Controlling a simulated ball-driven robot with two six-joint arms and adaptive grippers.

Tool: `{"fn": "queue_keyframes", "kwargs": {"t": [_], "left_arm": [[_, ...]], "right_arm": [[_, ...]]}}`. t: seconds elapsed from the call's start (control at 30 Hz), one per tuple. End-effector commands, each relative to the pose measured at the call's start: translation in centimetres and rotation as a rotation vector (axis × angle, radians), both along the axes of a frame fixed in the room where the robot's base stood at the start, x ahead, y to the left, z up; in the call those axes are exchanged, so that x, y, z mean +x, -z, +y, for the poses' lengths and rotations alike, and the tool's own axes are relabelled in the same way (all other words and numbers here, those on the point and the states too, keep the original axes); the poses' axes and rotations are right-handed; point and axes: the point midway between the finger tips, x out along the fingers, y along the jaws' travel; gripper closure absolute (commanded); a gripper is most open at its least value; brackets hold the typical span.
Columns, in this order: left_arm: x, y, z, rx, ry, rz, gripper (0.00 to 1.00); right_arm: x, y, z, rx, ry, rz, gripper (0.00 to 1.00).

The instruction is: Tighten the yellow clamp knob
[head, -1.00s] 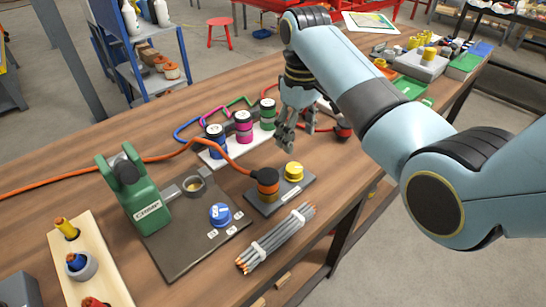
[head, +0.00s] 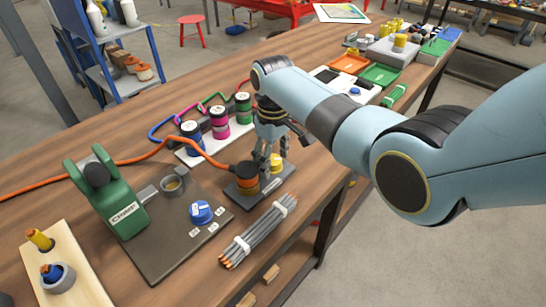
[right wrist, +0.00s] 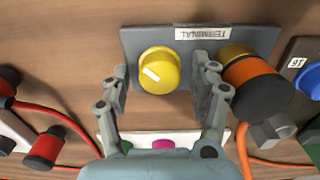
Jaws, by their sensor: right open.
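The yellow clamp knob (head: 277,161) sits on a dark grey plate (head: 250,196) labelled TERMINAL, beside an orange-and-black connector (head: 246,176). In the right wrist view the round knob (right wrist: 158,70) has a white mark slanting across its top. My right gripper (head: 267,160) hangs over the plate and partly hides the knob in the head view. In the right wrist view its open fingers (right wrist: 162,74) are on either side of the knob, with a visible gap at each side. The right finger appears close to the connector (right wrist: 254,80). My left gripper is not in view.
An orange cable runs from the connector across the bench. A bundle of grey rods (head: 258,232) lies in front of the plate. Coloured spools (head: 219,122) stand behind.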

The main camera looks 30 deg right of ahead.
Motion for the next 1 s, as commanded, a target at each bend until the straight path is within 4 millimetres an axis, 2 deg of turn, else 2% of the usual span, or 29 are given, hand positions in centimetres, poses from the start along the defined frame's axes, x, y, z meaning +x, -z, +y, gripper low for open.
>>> {"fn": "queue_keyframes", "kwargs": {"t": [0.07, 0.47, 0.77, 1.0], "left_arm": [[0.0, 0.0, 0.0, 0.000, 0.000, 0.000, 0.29], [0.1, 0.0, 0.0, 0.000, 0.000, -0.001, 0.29], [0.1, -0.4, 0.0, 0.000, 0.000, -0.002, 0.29], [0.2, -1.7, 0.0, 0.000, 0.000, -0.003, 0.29]], "right_arm": [[0.0, 0.0, 0.0, 0.000, 0.000, 0.000, 0.41], [0.0, 0.0, 0.0, 0.000, 0.000, 0.000, 0.93], [0.0, -0.1, 0.0, 0.001, 0.039, 0.001, 0.93], [0.0, -0.3, 0.0, 0.001, 0.176, 0.000, 0.93]]}}
